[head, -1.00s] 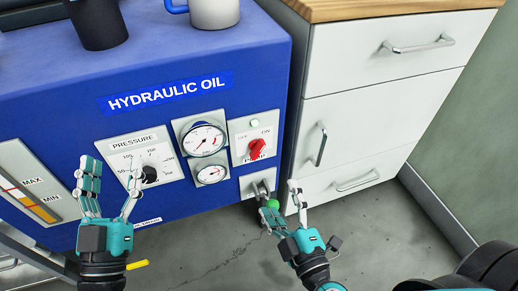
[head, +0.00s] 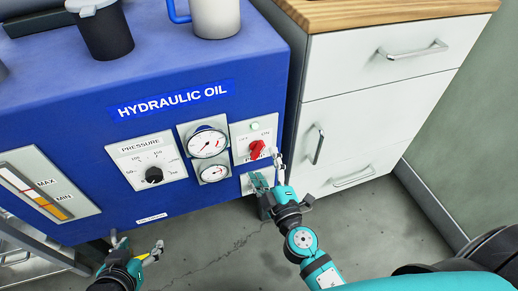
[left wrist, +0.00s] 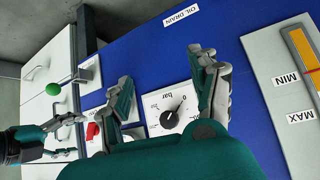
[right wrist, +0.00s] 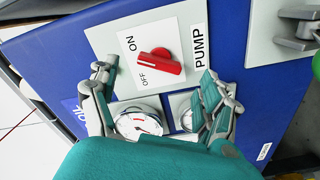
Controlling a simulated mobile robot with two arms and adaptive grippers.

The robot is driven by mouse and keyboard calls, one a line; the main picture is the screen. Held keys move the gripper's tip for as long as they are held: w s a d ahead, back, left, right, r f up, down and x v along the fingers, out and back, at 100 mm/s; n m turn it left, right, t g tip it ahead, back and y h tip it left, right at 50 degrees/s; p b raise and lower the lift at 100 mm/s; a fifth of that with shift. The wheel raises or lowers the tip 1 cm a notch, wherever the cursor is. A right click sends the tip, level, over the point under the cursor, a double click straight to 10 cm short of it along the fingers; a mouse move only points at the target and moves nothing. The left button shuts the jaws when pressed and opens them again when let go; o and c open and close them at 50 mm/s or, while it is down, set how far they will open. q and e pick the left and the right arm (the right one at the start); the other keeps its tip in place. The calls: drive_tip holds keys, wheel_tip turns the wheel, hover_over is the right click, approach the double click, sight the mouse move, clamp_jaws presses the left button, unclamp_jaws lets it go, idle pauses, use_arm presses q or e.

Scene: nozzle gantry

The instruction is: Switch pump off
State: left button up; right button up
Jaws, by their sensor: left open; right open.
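The red pump switch (head: 257,149) sits on a light plate at the right end of the blue hydraulic oil unit. In the right wrist view the red switch (right wrist: 162,63) has its white mark pointing left and slightly up, nearer ON than OFF. My right gripper (head: 267,168) is open just in front of and below it; in the right wrist view its fingers (right wrist: 158,82) are spread either side of the switch, not seen touching it. My left gripper (head: 137,243) is open and empty, low in front of the unit, below the pressure knob (head: 153,175).
Two gauges (head: 207,142) are left of the switch. A green-ended drain handle (left wrist: 56,89) shows in the left wrist view. A dark cup (head: 104,32) and pale mug (head: 216,17) stand on top. A white drawer cabinet (head: 345,115) stands close on the right.

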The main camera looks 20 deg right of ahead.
sight(259, 154)
use_arm(q)
drive_tip(key=s+a+f+g+y+p, duration=0.1)
drive_tip(key=s+a+f+g, duration=0.1)
drive_tip(key=s, duration=0.4)
drive_tip(key=shift+f+g, duration=0.4)
drive_tip(key=shift+g, duration=0.4)
use_arm(e)
drive_tip(key=w, duration=0.4)
drive_tip(key=shift+w+a, duration=0.1)
drive_tip(key=shift+w, duration=0.3)
